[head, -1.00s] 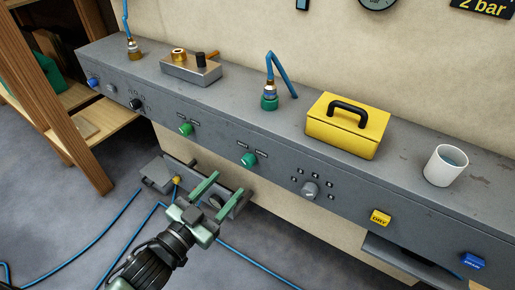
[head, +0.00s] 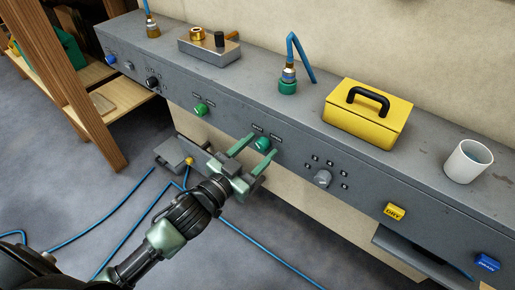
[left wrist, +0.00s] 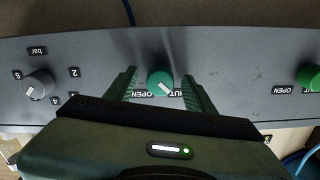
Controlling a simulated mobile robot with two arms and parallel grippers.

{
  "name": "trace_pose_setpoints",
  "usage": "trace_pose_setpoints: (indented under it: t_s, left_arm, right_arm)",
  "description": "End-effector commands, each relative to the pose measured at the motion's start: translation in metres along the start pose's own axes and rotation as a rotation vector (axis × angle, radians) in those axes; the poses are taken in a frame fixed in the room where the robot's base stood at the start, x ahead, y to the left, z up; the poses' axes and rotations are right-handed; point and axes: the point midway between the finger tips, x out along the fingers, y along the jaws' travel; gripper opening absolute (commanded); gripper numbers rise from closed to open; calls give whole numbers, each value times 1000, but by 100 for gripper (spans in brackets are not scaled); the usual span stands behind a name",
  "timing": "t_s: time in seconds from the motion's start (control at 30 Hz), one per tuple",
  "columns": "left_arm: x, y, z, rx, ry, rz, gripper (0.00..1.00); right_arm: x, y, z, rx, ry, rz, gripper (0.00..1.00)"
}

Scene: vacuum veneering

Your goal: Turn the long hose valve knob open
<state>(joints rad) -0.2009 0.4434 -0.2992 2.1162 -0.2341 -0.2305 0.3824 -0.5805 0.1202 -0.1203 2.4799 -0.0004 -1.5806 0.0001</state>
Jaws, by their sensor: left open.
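A teal round knob (head: 262,144) with a white pointer line is on the front face of the grey bench panel. My left gripper (head: 260,147) is open, with one finger on each side of this knob. In the left wrist view the knob (left wrist: 159,80) shows between the fingertips, a gap visible on both sides. That view is upside down; OPEN is printed on its left and SHUT, partly hidden by a finger, on its right. The pointer slants toward the SHUT side. A second, greener knob (head: 201,110) is further left on the panel. My right gripper is not in view.
On top stand a teal hose fitting (head: 287,86), a yellow toolbox (head: 367,116) and a white cup (head: 467,161). Blue hoses (head: 130,215) lie on the floor.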

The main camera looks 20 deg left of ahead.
Motion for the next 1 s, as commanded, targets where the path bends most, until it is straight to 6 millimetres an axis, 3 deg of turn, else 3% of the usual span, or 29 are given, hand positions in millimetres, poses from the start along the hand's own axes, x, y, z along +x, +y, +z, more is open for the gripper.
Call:
trace_pose_setpoints:
  t_s: [0.07, 0.27, 0.57, 0.83, 0.9, 1.0]
  left_arm:
    - [0, 0, 0, 0, 0, 0, 54]
    - [0, 0, 0, 0, 1, 0, 1]
    - [0, 0, -1, 25, 0, 0, 0]
    - [0, -1, -3, 161, 0, -1, 0]
    - [0, -1, -4, 217, 1, 0, 0]
    - [0, -1, -4, 307, 0, 0, 0]
  right_arm:
    - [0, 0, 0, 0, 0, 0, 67]
    - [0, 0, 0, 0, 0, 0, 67]
    - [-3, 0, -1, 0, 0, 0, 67]
    - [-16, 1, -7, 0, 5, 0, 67]
    - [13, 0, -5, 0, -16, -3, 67]
    - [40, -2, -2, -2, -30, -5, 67]
